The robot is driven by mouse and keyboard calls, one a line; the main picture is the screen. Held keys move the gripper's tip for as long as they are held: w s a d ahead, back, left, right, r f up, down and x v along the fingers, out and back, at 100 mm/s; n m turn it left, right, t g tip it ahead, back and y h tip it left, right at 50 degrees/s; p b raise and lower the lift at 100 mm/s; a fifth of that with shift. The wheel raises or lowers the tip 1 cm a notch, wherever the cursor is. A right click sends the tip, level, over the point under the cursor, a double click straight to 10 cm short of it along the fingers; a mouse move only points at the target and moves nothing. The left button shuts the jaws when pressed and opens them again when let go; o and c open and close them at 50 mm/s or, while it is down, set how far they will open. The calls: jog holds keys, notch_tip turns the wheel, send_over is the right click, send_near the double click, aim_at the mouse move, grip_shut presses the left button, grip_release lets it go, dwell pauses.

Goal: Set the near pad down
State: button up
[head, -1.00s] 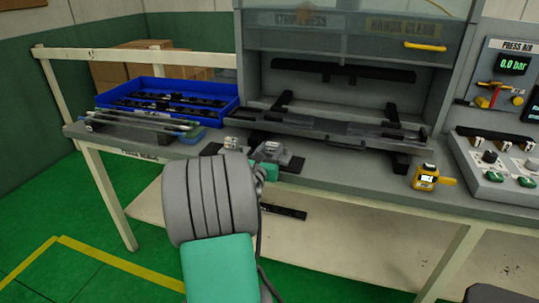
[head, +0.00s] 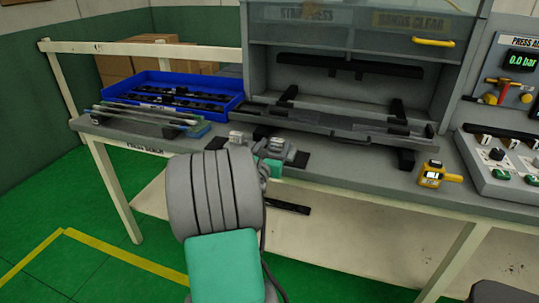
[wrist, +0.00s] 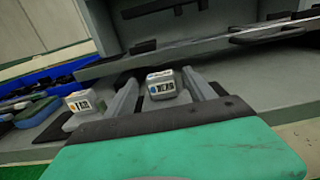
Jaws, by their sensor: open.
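My gripper (wrist: 160,79) is open, with one grey finger on each side of this pad. In the head view the near pad (head: 277,143) is at the bench's front edge, partly hidden by my gripper (head: 276,151).
A blue tray (head: 238,101) of dark clips and several thin rods (head: 140,114) are at the bench's left. The press (head: 345,95) stands open behind the pads. A yellow device (head: 432,175) sits on the right. Bare bench (head: 350,168) lies between.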

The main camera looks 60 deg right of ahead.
jog(key=s+a, duration=0.2)
jog(key=a, duration=0.9)
jog(key=w+a+f+m+t+y, duration=0.1)
jog(key=w+a+f+m+y, duration=0.5)
jog(key=a, duration=0.3)
jog(key=w+a+f+m+t+y, duration=0.1)
jog(key=w+a+f+m+y, duration=0.35)
jog(key=a+m, duration=0.4)
jog(key=s+a+m+g+y, duration=0.1)
jog(key=s+a+m+y, duration=0.1)
jog(key=a, duration=1.1)
jog(key=s+a+f+m+g+y, duration=0.1)
jog(key=a+y, duration=0.4)
jog(key=a, duration=0.9)
jog(key=shift+s+a+f+m+g, duration=0.2)
jog(key=shift+s+f+m+g, duration=0.1)
jog(key=shift+s+m, duration=0.7)
jog(key=shift+w+d, duration=0.1)
